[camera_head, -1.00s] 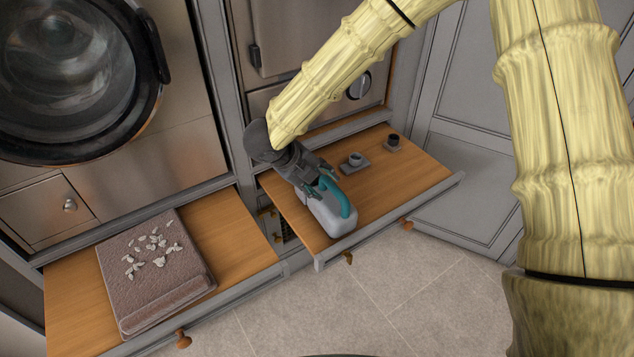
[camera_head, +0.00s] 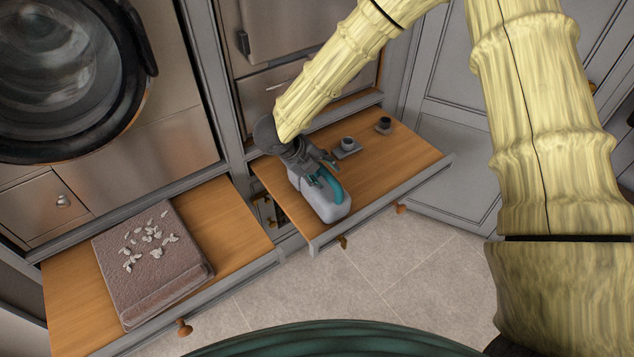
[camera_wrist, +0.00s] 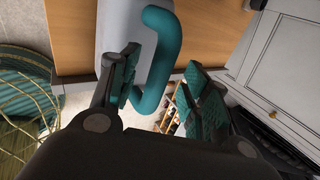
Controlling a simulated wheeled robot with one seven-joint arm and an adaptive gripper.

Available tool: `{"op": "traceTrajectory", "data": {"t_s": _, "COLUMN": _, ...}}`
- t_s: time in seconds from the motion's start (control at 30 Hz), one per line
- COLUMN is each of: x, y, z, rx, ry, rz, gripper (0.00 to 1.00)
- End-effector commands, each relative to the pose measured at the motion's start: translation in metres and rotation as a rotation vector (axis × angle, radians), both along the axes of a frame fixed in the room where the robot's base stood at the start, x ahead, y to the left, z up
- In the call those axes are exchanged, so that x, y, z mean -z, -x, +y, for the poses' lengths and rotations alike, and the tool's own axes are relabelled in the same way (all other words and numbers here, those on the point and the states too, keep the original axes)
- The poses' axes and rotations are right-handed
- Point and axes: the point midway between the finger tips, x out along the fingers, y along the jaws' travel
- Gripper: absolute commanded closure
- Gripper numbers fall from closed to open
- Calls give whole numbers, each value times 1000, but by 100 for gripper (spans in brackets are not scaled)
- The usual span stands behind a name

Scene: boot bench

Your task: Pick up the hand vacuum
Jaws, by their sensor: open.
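The hand vacuum (camera_head: 325,206) has a pale grey body and a teal loop handle (camera_head: 333,184). It sits on the right pulled-out wooden shelf, near its left front corner. My gripper (camera_head: 320,172) is at the vacuum's rear end, over the handle. In the wrist view the open gripper (camera_wrist: 165,85) has one finger to the left of the teal handle (camera_wrist: 160,70) and the other to its right. The vacuum's pale body (camera_wrist: 118,28) shows beyond the left finger. I cannot tell whether a finger touches the handle.
The right shelf (camera_head: 395,165) also holds two small dark items on flat bases, a nearer one (camera_head: 347,146) and a farther one (camera_head: 384,125). The left shelf (camera_head: 235,225) bears a brown slab (camera_head: 150,275) with pale flakes (camera_head: 148,243). Tiled floor (camera_head: 390,260) lies in front.

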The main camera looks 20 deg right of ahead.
Motion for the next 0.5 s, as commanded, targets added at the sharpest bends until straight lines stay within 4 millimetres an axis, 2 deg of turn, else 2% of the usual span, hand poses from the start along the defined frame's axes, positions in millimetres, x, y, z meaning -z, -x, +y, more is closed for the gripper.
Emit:
{"op": "traceTrajectory", "data": {"t_s": 0.2, "x": 17, "y": -4, "z": -12, "rx": 1, "ry": 0, "rz": 0, "gripper": 53}}
{"op": "traceTrajectory", "data": {"t_s": 0.5, "x": 21, "y": -4, "z": -14, "rx": 0, "ry": 0, "rz": -1, "gripper": 53}}
